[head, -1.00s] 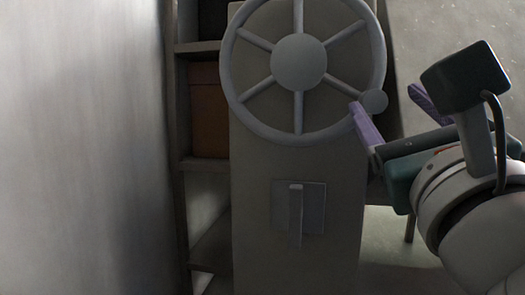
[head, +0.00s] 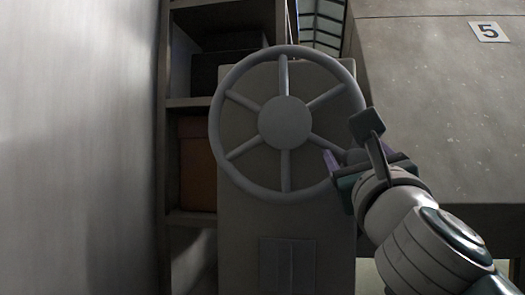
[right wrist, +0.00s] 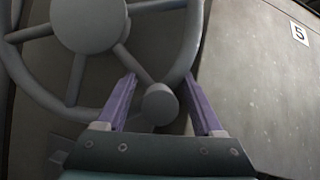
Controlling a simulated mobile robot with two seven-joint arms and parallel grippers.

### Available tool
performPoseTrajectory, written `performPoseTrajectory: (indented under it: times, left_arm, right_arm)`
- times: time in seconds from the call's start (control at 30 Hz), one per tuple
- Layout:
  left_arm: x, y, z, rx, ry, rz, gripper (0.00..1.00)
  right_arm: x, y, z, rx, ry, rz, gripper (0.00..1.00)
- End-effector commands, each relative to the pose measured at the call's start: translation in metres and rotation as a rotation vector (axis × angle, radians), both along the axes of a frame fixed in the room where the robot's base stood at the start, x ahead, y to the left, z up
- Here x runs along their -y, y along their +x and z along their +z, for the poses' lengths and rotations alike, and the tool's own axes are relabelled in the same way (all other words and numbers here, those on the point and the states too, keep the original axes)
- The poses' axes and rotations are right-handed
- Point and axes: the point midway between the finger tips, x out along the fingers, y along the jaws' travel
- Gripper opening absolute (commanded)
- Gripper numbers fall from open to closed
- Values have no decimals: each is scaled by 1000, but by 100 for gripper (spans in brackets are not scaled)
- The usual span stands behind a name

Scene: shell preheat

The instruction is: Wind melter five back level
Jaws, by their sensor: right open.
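A grey spoked handwheel (head: 285,123) stands upright on a grey pedestal (head: 238,225) in the middle of the head view. It also shows in the right wrist view (right wrist: 88,22). A round knob (right wrist: 160,103) sits on the lower right of its rim. My right gripper (head: 358,158) is at that knob. In the right wrist view its purple fingers (right wrist: 160,95) are open, one on each side of the knob, with gaps visible. A large grey body marked 5 (head: 430,110) stands behind at the right. My left gripper is not in view.
A shelf (head: 190,103) with a brown box (head: 197,160) and a dark box (head: 225,72) stands behind the wheel at left. A pale smooth surface (head: 75,150) fills the left side. A lever plate (head: 288,262) is on the pedestal below the wheel.

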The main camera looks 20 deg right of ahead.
Motion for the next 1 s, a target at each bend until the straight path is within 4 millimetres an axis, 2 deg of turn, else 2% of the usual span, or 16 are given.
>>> performPoseTrajectory:
  times: [0.13, 0.73, 1.0]
  left_arm:
    - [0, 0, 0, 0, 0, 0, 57]
    - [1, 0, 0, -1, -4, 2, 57]
    - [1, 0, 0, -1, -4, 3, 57]
  right_arm:
    - [0, 0, 0, 0, 0, 0, 69]
    - [-2, 0, -1, -2, -1, 4, 1]
    - [-2, 0, -1, -2, -2, 6, 0]
